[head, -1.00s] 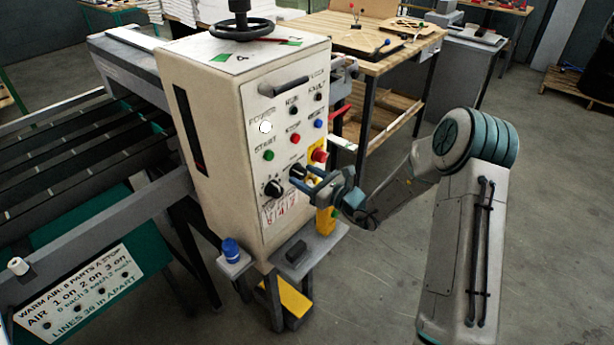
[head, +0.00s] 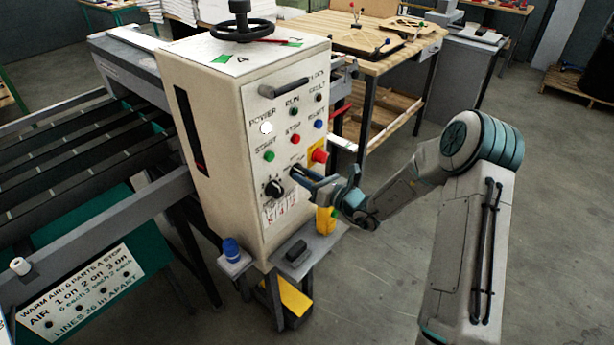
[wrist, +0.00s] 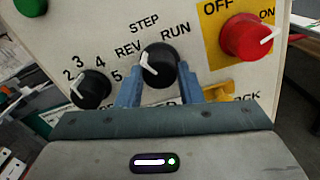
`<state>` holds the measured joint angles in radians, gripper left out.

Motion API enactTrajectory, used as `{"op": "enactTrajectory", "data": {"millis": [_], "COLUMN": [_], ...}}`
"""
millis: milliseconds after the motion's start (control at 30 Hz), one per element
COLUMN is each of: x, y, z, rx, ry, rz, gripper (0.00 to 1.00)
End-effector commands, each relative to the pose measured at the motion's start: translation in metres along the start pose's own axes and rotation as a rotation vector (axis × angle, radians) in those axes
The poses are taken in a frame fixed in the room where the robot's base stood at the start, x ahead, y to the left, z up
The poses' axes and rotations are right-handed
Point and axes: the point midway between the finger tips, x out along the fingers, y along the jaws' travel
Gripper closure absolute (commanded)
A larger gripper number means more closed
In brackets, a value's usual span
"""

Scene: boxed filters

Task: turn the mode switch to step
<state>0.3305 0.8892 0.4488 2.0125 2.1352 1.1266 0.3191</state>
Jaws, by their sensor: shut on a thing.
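The mode switch is a black knob (wrist: 160,66) with a white pointer line, in the middle of the wrist view. STEP, REV and RUN are printed around it. The pointer is on the knob's left part and slants up and left, near REV and STEP; I cannot tell exactly which mark it meets. My gripper (wrist: 159,86) is shut on the knob, one blue finger on each side. In the head view my gripper (head: 306,178) reaches the panel's lower right and mostly hides the switch.
A numbered black dial (wrist: 92,90) is close left of the switch. A red knob (wrist: 246,38) on a yellow plate, marked OFF and ON, is close right. The cream cabinet (head: 222,190) carries several buttons above. Open floor (head: 400,280) lies around my arm.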

Motion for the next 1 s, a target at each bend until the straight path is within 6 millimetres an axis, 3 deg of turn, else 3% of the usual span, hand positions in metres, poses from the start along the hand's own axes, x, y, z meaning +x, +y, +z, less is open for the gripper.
{"op": "enactTrajectory", "data": {"millis": [500, 1000], "x": [-0.0003, -0.0004], "y": [0.0010, 0.0002], "z": [0.0019, 0.0006], "rx": [0.394, 0.515], "ry": [-0.001, 0.000], "rz": [0.000, -0.001], "gripper": [0.90, 0.90]}}
